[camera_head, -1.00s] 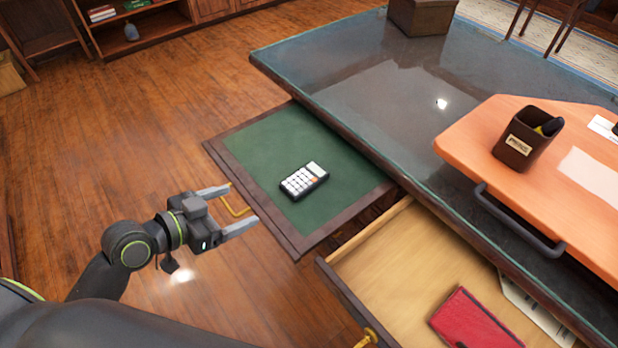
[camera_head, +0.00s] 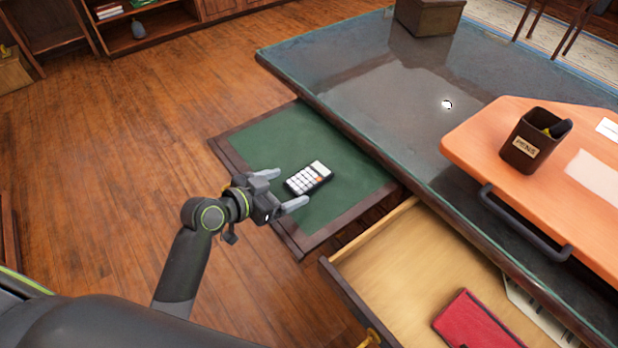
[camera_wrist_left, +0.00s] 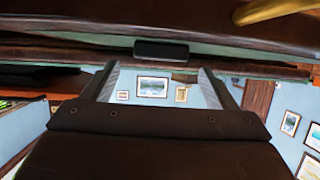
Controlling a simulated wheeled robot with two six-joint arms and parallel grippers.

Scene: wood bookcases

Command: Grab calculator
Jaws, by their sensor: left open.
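The calculator (camera_head: 308,178), dark-bodied with white keys, lies on the green surface of a pulled-out desk board (camera_head: 262,145) with a dark wooden border. My left gripper (camera_head: 281,189) is open and empty, close to the left of the calculator, its fingers pointing toward it. In the left wrist view the two fingers (camera_wrist_left: 158,85) are spread, and a dark block, probably the calculator's end (camera_wrist_left: 161,49), shows beyond and between them. My right gripper is in neither current view.
An open drawer (camera_head: 385,265) holds a red notebook (camera_head: 473,322) right of the board. The glass-topped desk (camera_head: 380,95) overhangs behind. An orange tray (camera_head: 480,145) carries a pen holder (camera_head: 535,143). A brass handle (camera_wrist_left: 275,10) is near the wrist camera. Floor at left is clear.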

